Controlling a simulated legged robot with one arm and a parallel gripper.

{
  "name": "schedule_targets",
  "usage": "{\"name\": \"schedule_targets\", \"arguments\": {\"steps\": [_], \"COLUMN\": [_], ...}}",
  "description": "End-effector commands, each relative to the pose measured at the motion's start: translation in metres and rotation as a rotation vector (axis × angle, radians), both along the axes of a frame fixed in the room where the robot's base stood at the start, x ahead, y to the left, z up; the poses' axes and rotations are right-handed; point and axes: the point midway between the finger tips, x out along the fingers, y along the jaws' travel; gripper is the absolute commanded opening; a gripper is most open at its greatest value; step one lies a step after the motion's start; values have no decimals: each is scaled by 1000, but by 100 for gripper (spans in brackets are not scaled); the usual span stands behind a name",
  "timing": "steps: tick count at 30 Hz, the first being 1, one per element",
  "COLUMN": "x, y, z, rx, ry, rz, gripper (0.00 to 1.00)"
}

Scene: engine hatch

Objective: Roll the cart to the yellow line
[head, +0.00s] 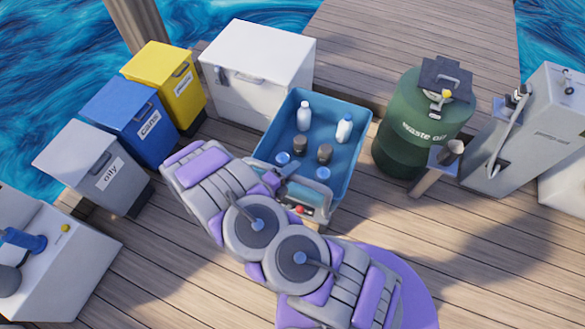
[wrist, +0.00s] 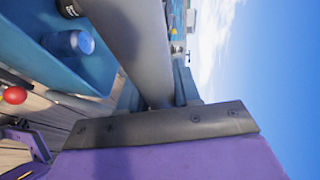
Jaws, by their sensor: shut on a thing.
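The cart is a blue open tub (head: 345,170) on the planks in the middle of the head view, holding white bottles (head: 304,116), dark cans (head: 324,153) and blue-topped jars. Its tub wall (wrist: 45,65) shows at the left of the wrist view. My gripper (head: 278,181) is at the cart's near end, shut on a grey bar (wrist: 138,45) that looks like the cart's handle. One dark finger pad (wrist: 165,127) lies across the bar's lower end in the wrist view. My arm hides part of the near end. I see no yellow line in either view.
Grey, blue (head: 130,118) and yellow (head: 165,82) bins stand at left, and a white chest (head: 256,70) behind the cart. A green waste oil drum (head: 415,125) stands close on the right, near a grey machine (head: 530,130). Planks (head: 490,250) are clear at lower right; water lies beyond.

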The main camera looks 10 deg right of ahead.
Motion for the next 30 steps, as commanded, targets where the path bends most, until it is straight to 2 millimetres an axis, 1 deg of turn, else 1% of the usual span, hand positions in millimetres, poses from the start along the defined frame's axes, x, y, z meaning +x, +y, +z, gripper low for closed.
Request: {"name": "schedule_targets", "arguments": {"steps": [1, 12, 13, 18, 19, 26, 30], "x": [-3, -4, -4, -3, -3, -2, 2], "y": [-2, -2, -2, -1, -1, 1, 2], "z": [-4, -4, -4, -3, -2, -1, 1], "rx": [3, 3, 3, 2, 2, 0, 0], "ry": [10, 10, 10, 6, 6, 2, 0], "rz": [-6, -6, -6, -5, -4, -2, -3], "gripper": [0, 0, 35, 51, 53, 53, 53]}}
